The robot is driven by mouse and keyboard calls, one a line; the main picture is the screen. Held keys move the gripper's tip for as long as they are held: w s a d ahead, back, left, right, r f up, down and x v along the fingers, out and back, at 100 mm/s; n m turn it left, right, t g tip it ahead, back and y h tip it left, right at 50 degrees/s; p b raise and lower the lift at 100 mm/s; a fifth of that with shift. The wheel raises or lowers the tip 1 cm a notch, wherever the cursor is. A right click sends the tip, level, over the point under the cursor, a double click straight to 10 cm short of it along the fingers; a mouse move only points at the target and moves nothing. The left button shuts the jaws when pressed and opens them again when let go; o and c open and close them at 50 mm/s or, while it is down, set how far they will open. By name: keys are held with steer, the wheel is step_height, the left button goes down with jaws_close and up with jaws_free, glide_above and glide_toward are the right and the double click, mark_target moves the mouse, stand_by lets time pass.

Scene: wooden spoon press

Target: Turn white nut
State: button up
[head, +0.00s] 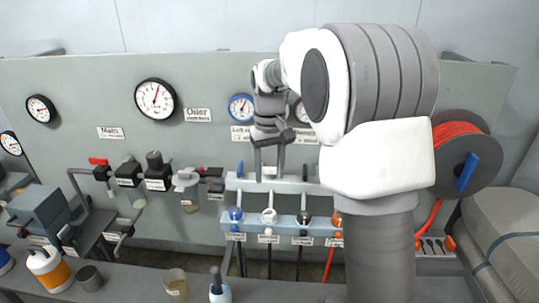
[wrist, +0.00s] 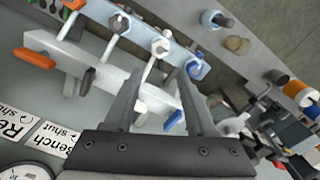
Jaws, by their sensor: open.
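The white nut (head: 269,216) sits on the lower blue rail, second from the left, between a blue nut (head: 235,214) and a black nut (head: 303,217). In the wrist view the white nut (wrist: 160,47) shows beyond my fingertips, roughly in line with the gap between them. My gripper (head: 269,178) points down in front of the upper rail, above the white nut and apart from it. Its two fingers (wrist: 157,78) are spread and hold nothing. A white lever (wrist: 141,112) on the upper rail shows between the fingers in the wrist view.
The upper pale rail (head: 310,188) with levers lies close to my fingers. A hose reel (head: 462,165) hangs at the right. A bench (head: 130,285) with cups stands below.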

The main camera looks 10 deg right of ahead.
step_height(320, 180, up, 4)
steer(key=shift+r, duration=0.15)
stand_by(0.3)
steer(key=s+r+t, duration=0.2)
steer(key=s+r, duration=0.1)
steer(key=s, duration=0.4)
steer(key=s+r+t, duration=0.1)
steer(key=s+r, duration=0.2)
steer(key=s, duration=0.5)
steer(key=s+f+m+t, duration=0.1)
steer(key=s+f, duration=0.3)
steer(key=s, duration=0.8)
steer(key=shift+m+t, duration=0.3)
steer(key=shift+t, duration=0.5)
